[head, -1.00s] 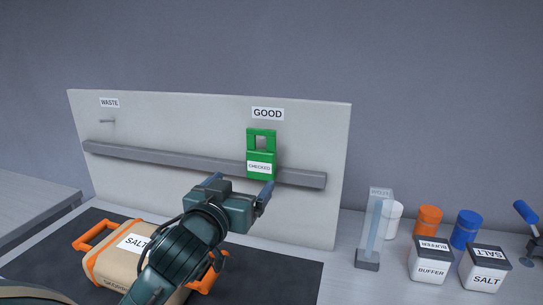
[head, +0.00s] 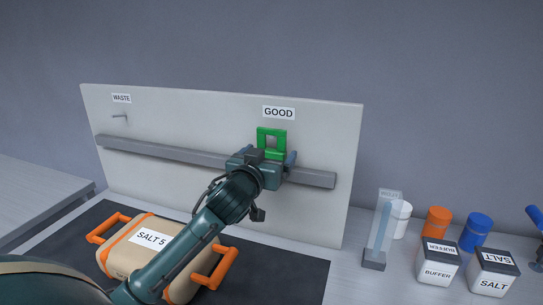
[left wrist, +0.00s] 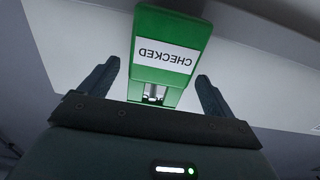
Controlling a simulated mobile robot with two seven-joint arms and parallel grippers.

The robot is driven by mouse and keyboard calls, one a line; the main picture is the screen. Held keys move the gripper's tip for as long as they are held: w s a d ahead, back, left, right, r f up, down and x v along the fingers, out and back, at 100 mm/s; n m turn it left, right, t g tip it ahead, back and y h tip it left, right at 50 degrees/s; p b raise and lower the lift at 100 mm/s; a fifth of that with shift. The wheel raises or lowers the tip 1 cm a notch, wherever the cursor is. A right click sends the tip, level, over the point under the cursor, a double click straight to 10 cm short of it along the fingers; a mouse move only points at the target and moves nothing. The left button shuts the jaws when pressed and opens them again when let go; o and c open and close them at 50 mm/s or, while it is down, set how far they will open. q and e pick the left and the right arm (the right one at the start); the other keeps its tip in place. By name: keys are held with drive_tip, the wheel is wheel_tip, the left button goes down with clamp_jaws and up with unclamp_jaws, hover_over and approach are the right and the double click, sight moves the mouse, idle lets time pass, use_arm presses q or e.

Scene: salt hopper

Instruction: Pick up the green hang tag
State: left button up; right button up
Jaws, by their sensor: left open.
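The green hang tag (head: 271,141) hangs on the upright board below the GOOD label, with a square opening in its upper part. In the head view its lower part is hidden behind my left gripper (head: 272,160). In the left wrist view the tag (left wrist: 172,28) shows a white CHECKED label, upside down. It lies between the two dark fingers of the left gripper (left wrist: 158,85), with gaps on both sides. The left gripper is open and holds nothing. My right gripper is not in view.
A grey rail (head: 160,150) runs across the board (head: 190,112); an empty peg (head: 119,116) sits under WASTE. A SALT 5 bag with orange handles (head: 125,256) lies on the dark mat (head: 295,275). Jars and boxes (head: 437,265) stand at right.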

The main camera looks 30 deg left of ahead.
use_arm(q)
drive_tip(key=shift+x, duration=0.95)
drive_tip(key=c, duration=1.2)
drive_tip(key=shift+o, duration=0.2)
